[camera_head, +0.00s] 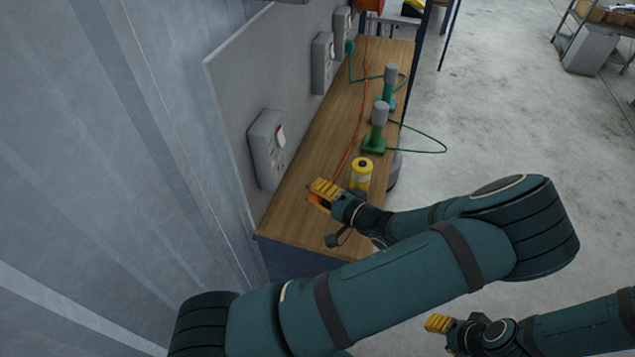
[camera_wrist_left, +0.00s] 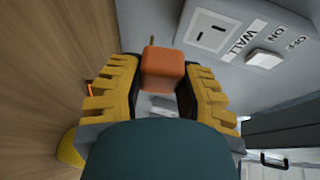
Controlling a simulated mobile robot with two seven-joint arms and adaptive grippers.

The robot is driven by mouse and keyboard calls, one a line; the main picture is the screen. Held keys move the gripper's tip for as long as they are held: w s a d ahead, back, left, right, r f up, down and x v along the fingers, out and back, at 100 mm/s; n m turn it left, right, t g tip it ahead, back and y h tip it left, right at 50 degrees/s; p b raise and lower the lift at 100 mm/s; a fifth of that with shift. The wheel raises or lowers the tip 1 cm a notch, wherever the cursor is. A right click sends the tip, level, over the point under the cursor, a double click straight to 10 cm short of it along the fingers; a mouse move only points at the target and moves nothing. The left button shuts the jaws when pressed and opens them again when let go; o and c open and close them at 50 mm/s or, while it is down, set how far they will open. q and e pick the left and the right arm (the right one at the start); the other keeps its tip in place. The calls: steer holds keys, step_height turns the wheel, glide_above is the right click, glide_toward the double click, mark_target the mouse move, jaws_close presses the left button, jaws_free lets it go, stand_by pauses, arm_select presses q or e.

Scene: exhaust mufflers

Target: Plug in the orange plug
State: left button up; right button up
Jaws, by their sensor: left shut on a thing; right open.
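The orange plug (camera_wrist_left: 162,68) sits between the yellow fingers of my left gripper (camera_wrist_left: 155,95) in the left wrist view, and the fingers are shut on it. In the head view my left gripper (camera_head: 322,194) holds it over the near end of the workbench; only a little orange (camera_head: 315,201) shows. The grey wall box (camera_head: 266,150) is on the panel just beyond. Its slotted socket (camera_wrist_left: 207,33), labelled WALL, is up and right of the plug in the wrist view, apart from it. My right gripper (camera_head: 439,323) is open and empty, low at the right.
A rocker switch (camera_wrist_left: 264,60) marked ON and OFF sits beside the socket. A yellow cylinder (camera_head: 361,173) and a green tool (camera_head: 376,132) stand on the wooden bench (camera_head: 310,178). An orange cord (camera_head: 354,140) runs along the bench. More grey boxes (camera_head: 322,62) line the panel.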

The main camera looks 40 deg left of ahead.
arm_select(q)
steer(key=y, duration=0.2)
glide_toward(282, 164)
steer(key=w, duration=0.2)
steer(key=shift+w+a+r+m+b, duration=0.15)
steer(key=shift+w+a+m+b, duration=0.15)
steer(key=shift+a+m+b, duration=0.1)
steer(key=shift+s+a+b, duration=0.15)
steer(key=shift+s+a, duration=0.15)
steer(key=shift+a, duration=0.6)
steer(key=shift+s+a+b, duration=0.1)
steer(key=shift+s+a, duration=0.2)
steer(key=shift+a, duration=0.6)
steer(key=shift+s+a+b, duration=0.15)
steer(key=shift+s+a, duration=0.15)
steer(key=shift+a, duration=0.65)
steer(key=shift+p, duration=0.4)
steer(key=shift+s+a, duration=0.1)
steer(key=shift+a, duration=0.35)
steer(key=o, duration=1.1)
steer(key=shift+c, duration=0.2)
